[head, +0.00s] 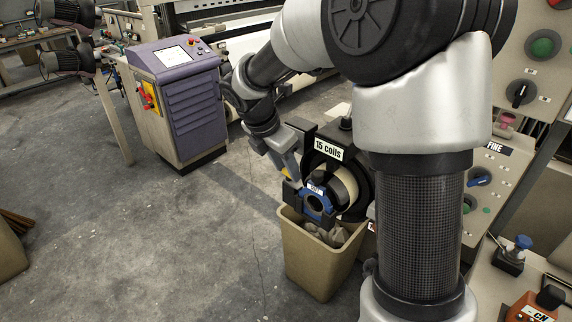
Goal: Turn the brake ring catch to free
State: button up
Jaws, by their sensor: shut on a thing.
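A black drum unit with a white "15 coils" label (328,149) stands at the centre of the head view, with a pale ring inside it. A blue ring part (320,203) with a small label and a dark round opening sits at its front; it looks like the brake ring catch. My gripper (303,188) reaches in from the upper left and is shut on this blue ring part. The dark jaws blend with the black unit, so the exact contact is hard to see. The setting of the catch cannot be read.
A tan bin (316,262) with grey waste stands just below the unit. A purple-topped control cabinet (180,98) stands at the left. Panels with knobs and buttons (520,92) are at the right. The floor (150,240) at the lower left is mostly clear.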

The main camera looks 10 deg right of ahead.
jog(key=m+p, duration=0.1)
jog(key=m+g+p, duration=0.1)
jog(key=m, duration=0.1)
jog(key=m+p, duration=0.1)
jog(key=m, duration=0.1)
jog(key=shift+w+a+r+g+h+p, duration=0.2)
jog(key=shift+w+g+h+p, duration=0.1)
jog(key=shift+g+h, duration=0.1)
jog(key=m+g+p, duration=0.1)
jog(key=m+p, duration=0.1)
jog(key=m, duration=0.1)
jog(key=shift+w+d+m+g, duration=0.1)
jog(key=shift+m+g, duration=0.2)
jog(key=shift+m, duration=0.1)
jog(key=m+p, duration=0.1)
jog(key=m, duration=0.1)
jog(key=m+g+y+p, duration=0.1)
jog(key=m+p, duration=0.1)
jog(key=shift+w+d+f, duration=0.1)
jog(key=shift+w, duration=0.1)
jog(key=shift+w+d+m+g+y+p, duration=0.1)
jog(key=shift+m+g+y+p, duration=0.2)
jog(key=shift+m, duration=0.7)
jog(key=shift+m+g+y+p, duration=0.2)
jog(key=shift+m+g+p, duration=0.15)
jog(key=shift+m, duration=0.65)
jog(key=shift+f, duration=0.1)
jog(key=o, duration=1)
jog(key=shift+o, duration=0.2)
